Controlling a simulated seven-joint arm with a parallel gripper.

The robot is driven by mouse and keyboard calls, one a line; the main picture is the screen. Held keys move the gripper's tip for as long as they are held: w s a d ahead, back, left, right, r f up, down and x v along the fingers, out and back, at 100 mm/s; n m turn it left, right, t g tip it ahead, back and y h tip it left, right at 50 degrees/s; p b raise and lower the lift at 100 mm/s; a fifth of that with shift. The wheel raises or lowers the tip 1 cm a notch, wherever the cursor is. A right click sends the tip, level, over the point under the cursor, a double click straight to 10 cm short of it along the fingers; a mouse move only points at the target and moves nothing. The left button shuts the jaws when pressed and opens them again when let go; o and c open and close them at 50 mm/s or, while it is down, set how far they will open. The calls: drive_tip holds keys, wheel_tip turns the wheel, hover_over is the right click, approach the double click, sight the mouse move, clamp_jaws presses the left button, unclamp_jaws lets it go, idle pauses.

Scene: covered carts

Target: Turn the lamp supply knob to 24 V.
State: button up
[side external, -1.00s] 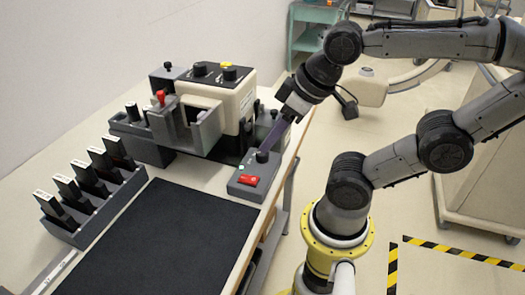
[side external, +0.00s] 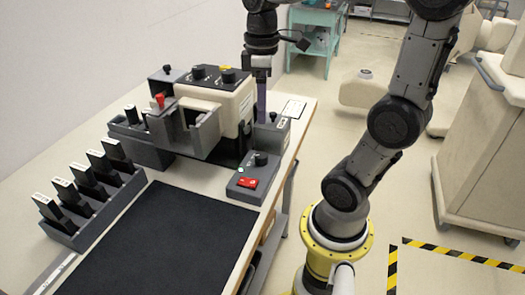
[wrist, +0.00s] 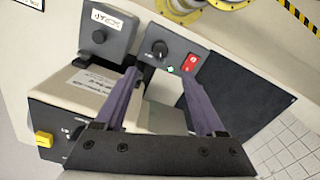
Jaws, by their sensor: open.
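The grey supply box (side external: 245,187) with a red switch (side external: 249,183) and a black round knob (side external: 261,159) stands at the table's right edge. In the wrist view this knob (wrist: 159,48) sits beside the red switch (wrist: 190,62). The knob has a pale mark, but its scale is too small to read. My gripper (side external: 261,119) points down behind this box, apart from its knob. In the wrist view its purple fingers (wrist: 160,71) are spread with nothing between them.
A second grey box (wrist: 105,50) with a knob and label stands close to my fingers. The beige-and-grey apparatus (side external: 222,92) is left of my gripper. A rack of black slides (side external: 92,200) and a dark mat (side external: 160,240) lie nearer the front.

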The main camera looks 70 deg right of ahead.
sight(262, 155)
wheel_tip(262, 155, down, 14)
drive_tip(key=shift+r, duration=0.15)
idle(0.4)
clamp_jaws()
